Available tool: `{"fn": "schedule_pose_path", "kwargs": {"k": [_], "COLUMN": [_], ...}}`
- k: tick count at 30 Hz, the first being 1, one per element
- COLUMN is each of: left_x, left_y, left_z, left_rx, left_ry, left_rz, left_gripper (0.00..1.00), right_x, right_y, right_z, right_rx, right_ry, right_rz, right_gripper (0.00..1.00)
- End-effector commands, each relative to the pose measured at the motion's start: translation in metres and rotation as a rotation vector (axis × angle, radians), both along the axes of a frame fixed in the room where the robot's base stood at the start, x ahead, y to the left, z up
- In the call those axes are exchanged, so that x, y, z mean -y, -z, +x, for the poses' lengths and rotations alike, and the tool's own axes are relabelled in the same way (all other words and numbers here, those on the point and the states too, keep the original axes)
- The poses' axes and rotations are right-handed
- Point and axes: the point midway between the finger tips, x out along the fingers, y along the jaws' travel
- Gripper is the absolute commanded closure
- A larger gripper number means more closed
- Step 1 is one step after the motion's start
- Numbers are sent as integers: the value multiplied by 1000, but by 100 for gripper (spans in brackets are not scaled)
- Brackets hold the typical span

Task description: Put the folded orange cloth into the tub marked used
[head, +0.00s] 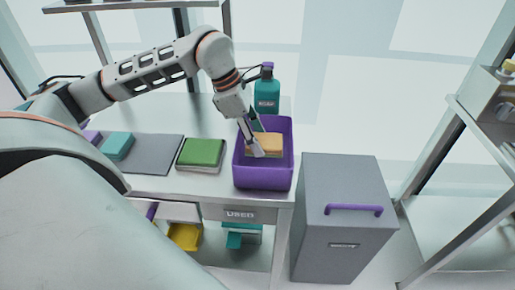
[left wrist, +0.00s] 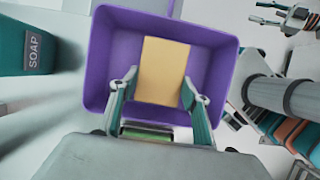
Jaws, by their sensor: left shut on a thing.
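The folded orange cloth (head: 268,143) is a pale orange, flat bundle within the outline of the purple tub (head: 263,178). A plate reading USED (head: 240,214) is on the table's front edge, below and slightly left of the tub. My left gripper (head: 258,150) reaches down over the tub and is shut on the cloth. In the left wrist view, the cloth (left wrist: 163,70) lies between its two fingers, with the tub (left wrist: 101,60) around it. I cannot tell whether the cloth touches the tub's floor. My right gripper (left wrist: 285,16) seems to show small at the upper right there; its jaws are unclear.
A teal soap bottle (head: 267,94) stands behind the tub. A folded green cloth (head: 201,152), a grey mat (head: 152,153) and a teal folded cloth (head: 117,145) lie to its left. A grey bin (head: 343,195) with a purple handle stands right of the table.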

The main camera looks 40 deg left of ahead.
Motion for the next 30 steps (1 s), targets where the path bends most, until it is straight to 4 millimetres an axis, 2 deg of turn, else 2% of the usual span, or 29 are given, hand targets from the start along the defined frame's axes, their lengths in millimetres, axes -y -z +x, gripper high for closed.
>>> {"fn": "schedule_pose_path", "kwargs": {"k": [9, 21, 22, 23, 30], "left_x": [1, 0, 0, 0, 0], "left_y": [36, 42, 41, 41, 40], "left_z": [-1, 0, 0, 0, 0], "left_rx": [-4, -1, -1, -1, -1], "left_ry": [0, -1, -1, -1, -1], "left_rz": [-1, -1, -1, -1, -1], "left_gripper": [77, 77, 46, 38, 37], "right_x": [0, 0, 0, 0, -1], "right_y": [2, 5, 4, 4, 4], "right_z": [0, -1, -1, -1, -1], "right_rx": [-1, -3, -2, -2, -2], "right_ry": [0, 0, 0, 0, 0], "right_rz": [0, 0, 1, 1, 1], "right_gripper": [60, 60, 60, 60, 60]}}
